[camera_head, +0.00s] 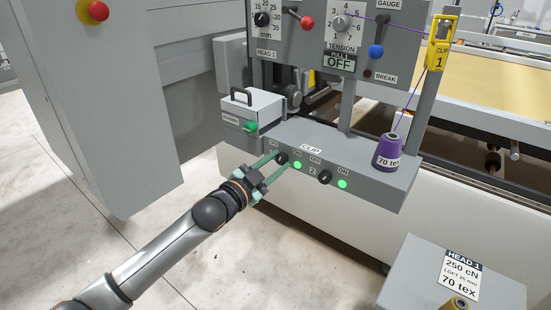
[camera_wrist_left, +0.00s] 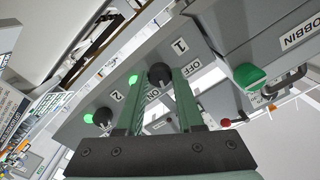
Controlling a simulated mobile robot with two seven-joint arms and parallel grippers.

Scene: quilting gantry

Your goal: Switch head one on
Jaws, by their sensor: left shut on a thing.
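The black knob for head one (camera_head: 282,158) sits on the front of the grey control box (camera_head: 385,190). My left gripper (camera_head: 279,160) is shut on this knob, one green finger on each side. In the left wrist view the knob (camera_wrist_left: 160,75) shows between the fingertips, with labels "1", "OFF" and "ON" around it. A green lamp (camera_head: 297,165) beside the knob is lit. A second black knob, marked 2 (camera_head: 325,177), has its own lit green lamp (camera_head: 342,184). My right gripper is not in view.
A purple thread cone (camera_head: 388,152) stands on the control box. A bobbin box (camera_head: 252,110) with a green button is at its left. Above is a panel with dials and an "OFF" plate (camera_head: 338,62). The floor at lower left is clear.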

